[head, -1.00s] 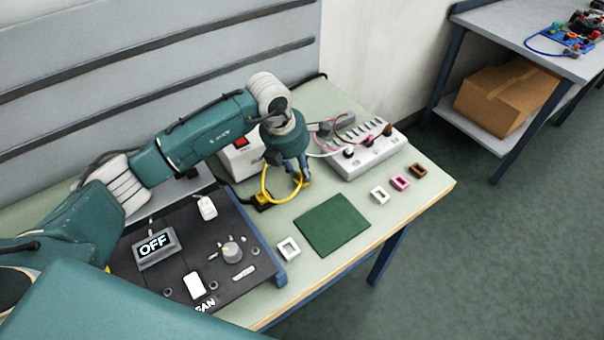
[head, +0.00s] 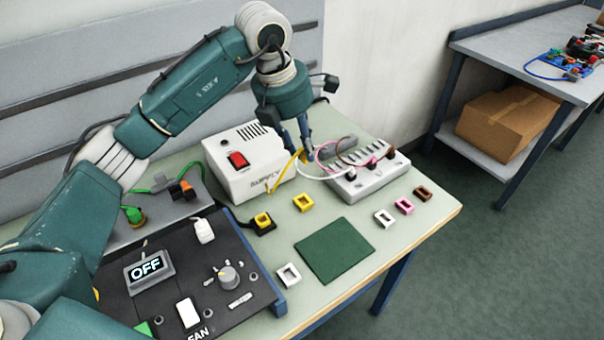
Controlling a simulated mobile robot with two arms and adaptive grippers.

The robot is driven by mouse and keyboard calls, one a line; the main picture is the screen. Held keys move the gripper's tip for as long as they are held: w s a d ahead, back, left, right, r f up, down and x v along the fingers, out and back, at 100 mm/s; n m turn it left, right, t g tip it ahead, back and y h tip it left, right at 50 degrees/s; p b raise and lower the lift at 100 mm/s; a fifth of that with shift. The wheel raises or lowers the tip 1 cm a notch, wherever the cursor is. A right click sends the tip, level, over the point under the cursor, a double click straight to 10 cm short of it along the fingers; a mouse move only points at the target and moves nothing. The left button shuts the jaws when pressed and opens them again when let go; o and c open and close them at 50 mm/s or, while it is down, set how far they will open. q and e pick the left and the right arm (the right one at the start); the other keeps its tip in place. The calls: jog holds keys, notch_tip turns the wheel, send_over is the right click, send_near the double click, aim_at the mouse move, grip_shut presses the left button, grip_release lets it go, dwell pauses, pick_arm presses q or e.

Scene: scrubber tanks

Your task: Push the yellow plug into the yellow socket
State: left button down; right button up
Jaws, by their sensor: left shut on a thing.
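My left gripper (head: 306,146) is above the table, in front of the white supply box's right side. It is shut on the yellow plug (head: 305,157), which is small and partly hidden by the fingers. A yellow cable (head: 283,173) runs from the plug down to the left. The yellow socket (head: 263,221), a yellow-rimmed opening on a black block, sits on the table below and left of the gripper, apart from the plug. A loose yellow frame (head: 303,202) lies to its right. My right gripper is not in view.
The white supply box (head: 245,165) has a red switch. A white strip (head: 368,176) with white, pink and brown plugs stands close right of the gripper. White, pink and brown frames lie in front. A green mat (head: 333,251) and a black fan panel (head: 205,275) lie nearer.

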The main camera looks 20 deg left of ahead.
aim_at(302, 149)
pick_arm(q)
notch_tip(302, 149, up, 4)
jog(key=shift+b, duration=0.3)
jog(key=shift+f+b, duration=0.1)
jog(key=shift+b, duration=0.2)
notch_tip(302, 149, down, 3)
jog(key=shift+r+m+b, duration=0.1)
jog(key=shift+m+b, duration=0.8)
jog(key=shift+b, duration=0.15)
jog(key=shift+f+m, duration=0.4)
jog(key=shift+f, duration=0.15)
